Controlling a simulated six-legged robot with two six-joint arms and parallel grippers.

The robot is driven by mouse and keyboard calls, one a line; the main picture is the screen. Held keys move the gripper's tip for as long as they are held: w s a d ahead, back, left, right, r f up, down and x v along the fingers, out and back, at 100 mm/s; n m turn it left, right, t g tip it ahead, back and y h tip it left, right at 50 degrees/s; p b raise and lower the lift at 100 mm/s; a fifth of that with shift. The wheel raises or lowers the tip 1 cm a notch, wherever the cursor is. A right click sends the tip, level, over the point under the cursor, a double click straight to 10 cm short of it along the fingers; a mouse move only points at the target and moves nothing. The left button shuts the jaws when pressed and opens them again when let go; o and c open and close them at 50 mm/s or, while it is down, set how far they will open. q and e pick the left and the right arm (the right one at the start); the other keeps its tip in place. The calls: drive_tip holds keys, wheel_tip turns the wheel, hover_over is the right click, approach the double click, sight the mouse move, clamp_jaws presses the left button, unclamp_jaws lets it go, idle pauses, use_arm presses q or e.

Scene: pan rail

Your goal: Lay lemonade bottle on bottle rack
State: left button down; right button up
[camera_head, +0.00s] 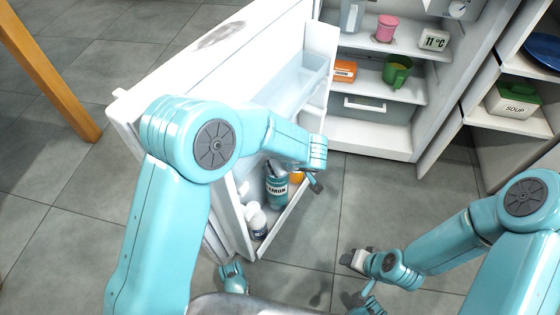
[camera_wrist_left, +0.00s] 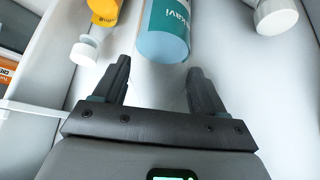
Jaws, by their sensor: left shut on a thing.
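The lemonade bottle (camera_head: 277,188), teal with a label partly reading "EMON", stands in the low part of the open fridge door. In the left wrist view a teal bottle (camera_wrist_left: 165,35) shows between and just beyond my left fingertips. My left gripper (camera_head: 315,182) is beside the bottle at the door's inner side, also in the left wrist view (camera_wrist_left: 160,75). Its fingers stand apart, shut at about bottle width; the contact itself is unclear. My right gripper (camera_head: 357,262) is low over the floor, away from the fridge; its jaws are too small to read. I cannot pick out the bottle rack.
The fridge door (camera_head: 215,45) stands open at left. An orange item (camera_head: 297,177) and white containers (camera_head: 256,220) stand around the bottle. Fridge shelves hold a pink cup (camera_head: 386,28), a green mug (camera_head: 397,72) and an orange box (camera_head: 344,71). The tiled floor before the fridge is clear.

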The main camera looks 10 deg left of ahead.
use_arm(q)
drive_tip(key=shift+f, duration=0.5)
idle(1.0)
unclamp_jaws()
drive_tip(key=shift+f, duration=0.1)
drive_tip(key=shift+r+p, duration=1.1)
drive_tip(key=shift+r, duration=1.95)
drive_tip(key=shift+s+d, duration=0.1)
